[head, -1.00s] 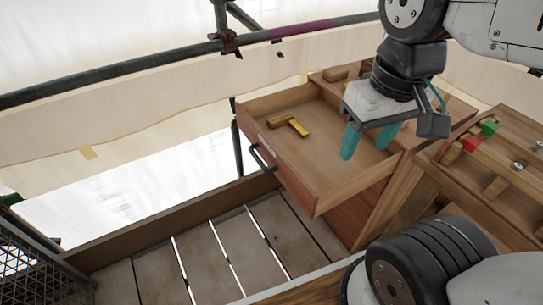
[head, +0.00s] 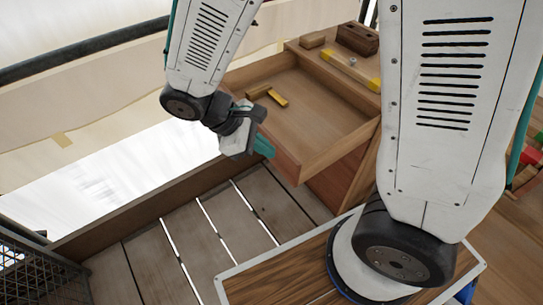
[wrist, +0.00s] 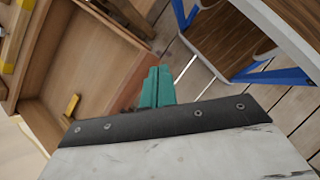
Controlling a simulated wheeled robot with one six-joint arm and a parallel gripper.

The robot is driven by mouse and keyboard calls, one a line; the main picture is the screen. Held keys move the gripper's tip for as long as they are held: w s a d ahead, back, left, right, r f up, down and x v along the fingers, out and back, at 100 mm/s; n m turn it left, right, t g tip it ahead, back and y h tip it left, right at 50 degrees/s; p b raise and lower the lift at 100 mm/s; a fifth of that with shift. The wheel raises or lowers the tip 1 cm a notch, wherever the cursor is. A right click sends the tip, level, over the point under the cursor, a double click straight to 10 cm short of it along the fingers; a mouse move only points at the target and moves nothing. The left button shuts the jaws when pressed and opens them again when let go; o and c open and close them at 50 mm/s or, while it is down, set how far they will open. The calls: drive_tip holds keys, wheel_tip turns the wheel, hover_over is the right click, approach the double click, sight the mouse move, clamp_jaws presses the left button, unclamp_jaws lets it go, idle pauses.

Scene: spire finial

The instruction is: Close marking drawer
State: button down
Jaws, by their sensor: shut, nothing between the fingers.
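The marking drawer (head: 325,112) is a wooden drawer that stands pulled out of its cabinet in the head view. A yellow-ended piece (head: 278,98) and a small wooden block lie inside it. My gripper (head: 264,146) has teal fingers and is shut and empty. It is at the drawer's front, by the outer face, and hides the handle. I cannot tell whether the fingers touch the front. In the wrist view the shut fingers (wrist: 157,87) lie beside the drawer (wrist: 85,60), with the yellow piece (wrist: 72,104) inside.
The cabinet top (head: 310,47) carries wooden blocks and a yellow-ended tool. A slatted plank floor (head: 190,235) lies below, with gaps. A wire mesh panel (head: 40,275) stands at the lower left. My arm hides much of the right-hand bench.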

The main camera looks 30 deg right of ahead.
drive_tip(key=w+a+f+n+t+h, duration=0.35)
drive_tip(key=f+n, duration=0.35)
drive_tip(key=f, duration=0.3)
drive_tip(key=n+y, duration=0.1)
drive_tip(key=n, duration=0.1)
approach(279, 158)
drive_tip(key=f+x, duration=0.1)
drive_tip(key=x, duration=0.4)
drive_tip(key=shift+s+d+r+t, duration=0.2)
drive_tip(key=shift+d+r+t, duration=0.1)
drive_tip(key=shift+d+t, duration=0.05)
